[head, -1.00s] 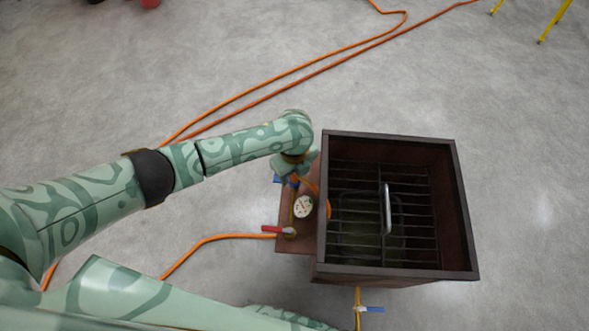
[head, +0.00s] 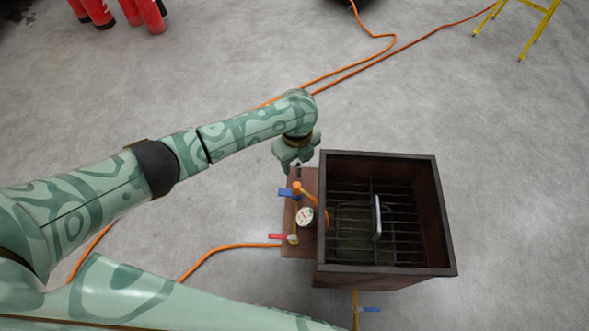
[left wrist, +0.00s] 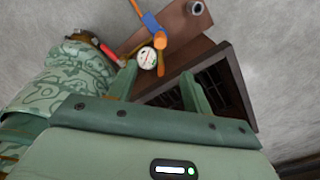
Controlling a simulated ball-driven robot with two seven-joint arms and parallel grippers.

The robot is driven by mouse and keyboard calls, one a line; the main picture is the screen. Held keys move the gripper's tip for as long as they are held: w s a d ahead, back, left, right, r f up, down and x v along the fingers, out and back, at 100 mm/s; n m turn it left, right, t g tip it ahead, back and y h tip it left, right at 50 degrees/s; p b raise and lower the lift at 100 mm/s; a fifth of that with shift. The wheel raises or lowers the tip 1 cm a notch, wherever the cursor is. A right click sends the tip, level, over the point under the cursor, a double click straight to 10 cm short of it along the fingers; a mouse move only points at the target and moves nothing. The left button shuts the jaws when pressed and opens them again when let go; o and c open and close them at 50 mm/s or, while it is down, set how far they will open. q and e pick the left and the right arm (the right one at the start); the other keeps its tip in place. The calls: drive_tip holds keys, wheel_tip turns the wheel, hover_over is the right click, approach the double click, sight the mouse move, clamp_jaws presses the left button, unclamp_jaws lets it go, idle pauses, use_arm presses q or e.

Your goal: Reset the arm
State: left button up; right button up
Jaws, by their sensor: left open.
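My left gripper (head: 297,166) hangs by the upper end of the brown side plate on the metal burn box, just above the blue-handled valve (head: 288,192) in the head view. It is open, with nothing between its fingers. In the left wrist view its two fingers (left wrist: 158,70) are spread before the box, the blue handle (left wrist: 152,23) beyond them. A round white gauge (head: 304,217) and a red-handled valve (head: 281,237) sit lower on the plate. My right gripper is not in view.
The open burn box (head: 440,215) holds a dark grate and an upright metal loop (head: 377,218). Orange hoses (head: 225,237) cross the floor. Red extinguishers (head: 143,12) stand far left, a yellow stand (head: 535,30) far right. The grey floor between is mostly clear.

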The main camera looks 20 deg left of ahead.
use_arm(q)
drive_tip(key=shift+r, duration=0.6)
